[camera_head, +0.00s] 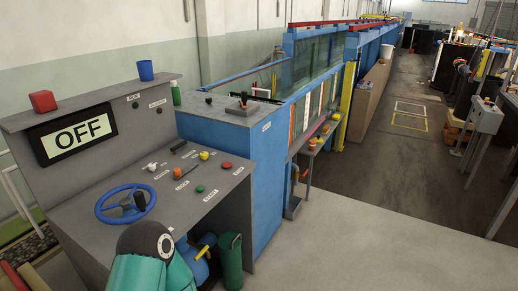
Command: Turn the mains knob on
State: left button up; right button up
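A grey control console (75,205) stands at the left. Its upright display (78,134) reads OFF in dark letters on a pale ground. On the sloping top are a small pale knob (152,166), a yellow knob (204,155), a red button (227,165), a green button (200,188) and an orange knob (177,172) beside a dark lever. Small white labels sit by the controls, too small to read surely, so I cannot tell which is the mains knob. A teal arm part of mine shows at the bottom; neither gripper is in view.
A blue handwheel (104,212) sits on the console's near left. A red block (42,101) and a blue cup (145,70) stand on its upper ledge. A green bin (230,262) stands below the console. The blue flume (265,175) adjoins it.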

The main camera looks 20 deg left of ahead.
aim_at(204, 156)
jog(key=u, duration=0.35)
jog(key=i, duration=0.2)
jog(key=z, duration=1.75)
jog(key=i, duration=3.15)
jog(key=u, duration=2.2)
jog(key=i, duration=0.35)
jog(key=u, duration=2.2)
